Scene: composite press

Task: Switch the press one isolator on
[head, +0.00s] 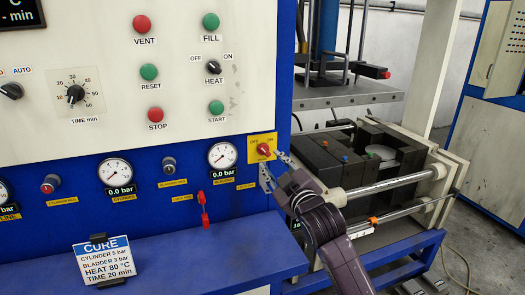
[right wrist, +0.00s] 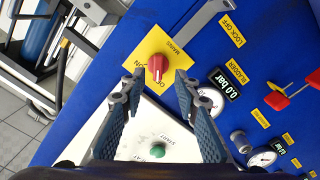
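The isolator is a red rotary knob (head: 263,149) on a yellow plate (head: 254,140) at the lower right of the press panel. The lettering is partly hidden, and I cannot tell surely which mark the knob points to. My right gripper (head: 274,168) is open and empty, also in the right wrist view (right wrist: 158,86), one finger on each side of the knob's line, with no clear contact. My left gripper is not in view.
A pressure gauge (head: 222,155) sits left of the isolator, and a red lever (head: 204,210) hangs below it. The green START button (head: 216,107) is above. A CURE sign (head: 105,262) stands on the blue ledge (head: 210,252). Press tooling with metal rods (head: 385,186) lies to the right.

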